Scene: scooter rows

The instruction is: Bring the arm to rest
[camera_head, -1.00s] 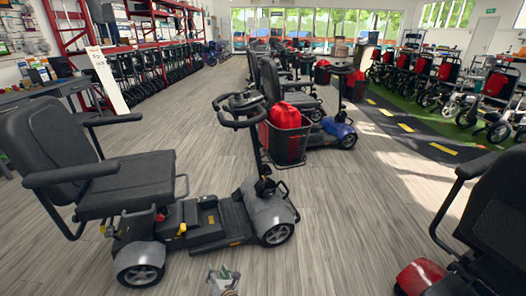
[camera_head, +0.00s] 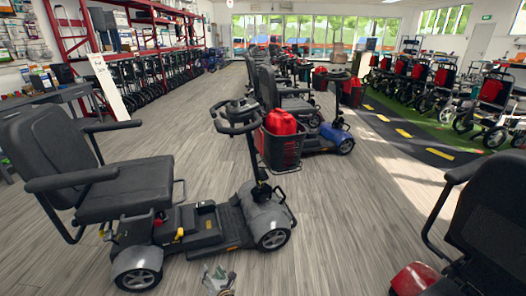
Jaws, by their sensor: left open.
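My left gripper (camera_head: 219,281) shows at the bottom edge of the head view, low over the wooden floor. It is open, and I see nothing between its fingers. Only its end is in view; the rest of the left arm is cut off by the frame. It is in front of the nearest grey scooter (camera_head: 205,222) and apart from it in the picture. My right gripper is not in view.
The grey scooter has a black seat (camera_head: 126,190) at left. Another scooter (camera_head: 415,279) is at lower right. Bare floor (camera_head: 335,225) lies between them. Several scooters stand farther back.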

